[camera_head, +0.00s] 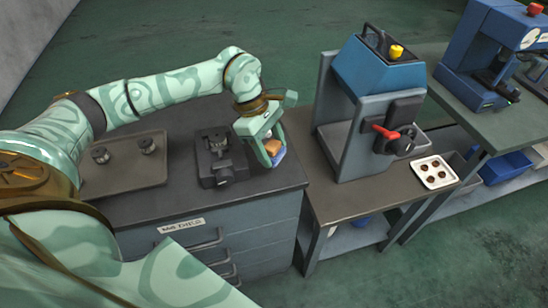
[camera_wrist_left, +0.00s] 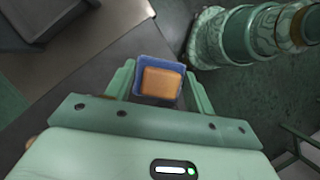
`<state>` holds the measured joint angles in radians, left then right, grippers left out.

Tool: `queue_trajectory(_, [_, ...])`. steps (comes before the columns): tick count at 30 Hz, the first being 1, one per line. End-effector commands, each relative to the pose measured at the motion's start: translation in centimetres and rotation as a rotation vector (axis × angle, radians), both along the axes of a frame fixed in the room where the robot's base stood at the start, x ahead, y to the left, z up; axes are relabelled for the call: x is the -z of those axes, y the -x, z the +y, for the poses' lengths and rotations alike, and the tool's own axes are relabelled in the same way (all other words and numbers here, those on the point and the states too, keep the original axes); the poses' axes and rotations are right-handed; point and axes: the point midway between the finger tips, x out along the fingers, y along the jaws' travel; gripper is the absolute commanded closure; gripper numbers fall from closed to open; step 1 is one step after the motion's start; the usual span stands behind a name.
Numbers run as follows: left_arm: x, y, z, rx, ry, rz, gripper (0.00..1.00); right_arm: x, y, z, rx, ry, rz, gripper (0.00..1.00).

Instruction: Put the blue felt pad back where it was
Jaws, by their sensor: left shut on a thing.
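My left gripper (camera_head: 271,153) is shut on the blue felt pad (camera_head: 280,157), over the right end of the dark bench top. A tan-orange block shows against the pad's face, between the fingers. In the left wrist view the pad (camera_wrist_left: 157,60) shows as a blue square around the tan block (camera_wrist_left: 161,83), with a finger of the gripper (camera_wrist_left: 158,88) on either side. I cannot tell whether the block is joined to the pad. My right gripper is not in view.
A small black vise-like fixture (camera_head: 219,160) stands left of the gripper. A tray (camera_head: 128,181) with two dark metal parts lies further left. A blue-and-grey machine (camera_head: 371,90) with a red handle stands on the right table, beside a white tray (camera_head: 446,183) of small brown pieces.

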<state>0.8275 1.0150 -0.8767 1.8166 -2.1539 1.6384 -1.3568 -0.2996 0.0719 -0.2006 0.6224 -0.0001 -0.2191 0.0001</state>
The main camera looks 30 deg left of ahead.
Motion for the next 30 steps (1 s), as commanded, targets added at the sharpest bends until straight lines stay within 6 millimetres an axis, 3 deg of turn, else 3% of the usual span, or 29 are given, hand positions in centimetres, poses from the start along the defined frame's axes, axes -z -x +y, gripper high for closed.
queue_trajectory(1, [1.4,-0.7,0.4,-0.003,0.001,0.003,0.68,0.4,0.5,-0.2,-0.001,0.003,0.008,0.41])
queue_trajectory(6, [3.4,-2.3,1.2,0.0,0.001,0.001,0.68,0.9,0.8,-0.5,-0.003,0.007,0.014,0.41])
queue_trajectory(11, [4.3,-2.9,1.6,0.0,0.0,0.001,0.68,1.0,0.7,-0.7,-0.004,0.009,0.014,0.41])
queue_trajectory(17, [7.3,-3.0,1.6,0.001,0.001,0.003,0.68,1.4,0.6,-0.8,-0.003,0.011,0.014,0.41])
queue_trajectory(28, [7.7,-3.0,1.7,0.002,-0.001,0.0,0.68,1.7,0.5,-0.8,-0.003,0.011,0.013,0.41])
queue_trajectory(29, [7.7,-3.0,1.7,0.002,0.0,0.0,0.41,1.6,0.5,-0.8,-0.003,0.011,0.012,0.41])
queue_trajectory(30, [7.6,-3.0,1.7,0.002,0.0,0.0,0.3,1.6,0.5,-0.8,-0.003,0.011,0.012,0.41])
